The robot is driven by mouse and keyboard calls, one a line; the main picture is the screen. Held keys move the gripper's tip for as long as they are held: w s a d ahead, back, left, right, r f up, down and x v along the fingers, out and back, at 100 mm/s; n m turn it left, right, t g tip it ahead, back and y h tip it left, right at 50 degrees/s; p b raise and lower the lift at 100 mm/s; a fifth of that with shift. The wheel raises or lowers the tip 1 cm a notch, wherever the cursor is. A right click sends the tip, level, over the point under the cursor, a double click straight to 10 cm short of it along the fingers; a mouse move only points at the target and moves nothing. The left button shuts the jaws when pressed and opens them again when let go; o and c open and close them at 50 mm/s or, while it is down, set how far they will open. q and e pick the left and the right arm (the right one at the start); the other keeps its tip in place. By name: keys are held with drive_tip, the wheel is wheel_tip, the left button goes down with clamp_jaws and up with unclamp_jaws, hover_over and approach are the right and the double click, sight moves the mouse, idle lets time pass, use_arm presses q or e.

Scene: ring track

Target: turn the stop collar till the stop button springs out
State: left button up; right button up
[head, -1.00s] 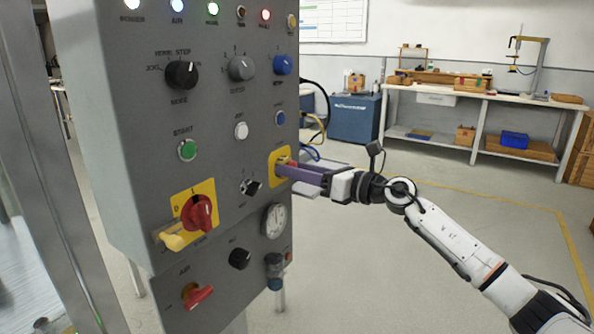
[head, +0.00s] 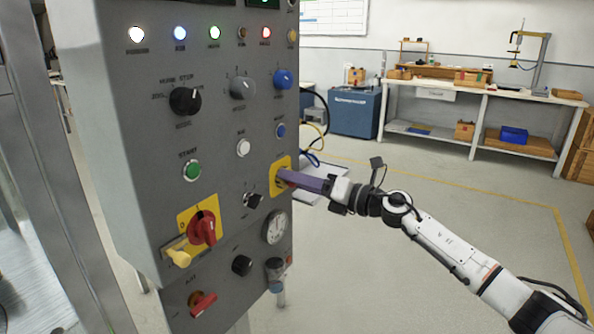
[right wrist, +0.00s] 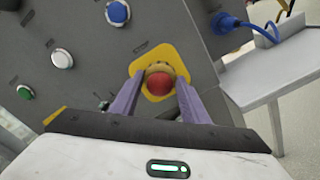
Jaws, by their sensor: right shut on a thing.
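The red stop button (right wrist: 158,85) sits on a yellow plate (head: 281,165) at the right edge of the grey control panel. A stop collar (right wrist: 159,67), tan or yellowish, shows around the far side of the button in the right wrist view. My right gripper (head: 285,176) reaches in from the right with its long purple fingers at the plate. In the right wrist view the fingers stand on either side of the button and are shut on the collar. The fingers hide the collar's sides, and I cannot tell how far the button stands out. My left gripper is not in view.
The panel (head: 140,130) also carries a green start button (head: 192,171), a red rotary switch (head: 202,228) on a yellow plate, several knobs, and a gauge (head: 275,227) below the gripper. A workbench (head: 490,95) stands at the back right. The floor between is clear.

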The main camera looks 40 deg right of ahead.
use_arm(q)
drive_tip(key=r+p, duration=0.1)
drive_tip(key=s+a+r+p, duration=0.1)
drive_tip(key=p, duration=0.1)
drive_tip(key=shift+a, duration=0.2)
use_arm(e)
drive_tip(key=m, duration=0.4)
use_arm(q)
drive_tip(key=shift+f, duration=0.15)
use_arm(e)
drive_tip(key=shift+m, duration=0.3)
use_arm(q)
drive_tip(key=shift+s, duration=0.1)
use_arm(e)
drive_tip(key=o, duration=1.1)
drive_tip(key=shift+c, duration=0.2)
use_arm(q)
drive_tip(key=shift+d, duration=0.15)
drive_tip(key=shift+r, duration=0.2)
use_arm(e)
drive_tip(key=shift+s+d, duration=0.1)
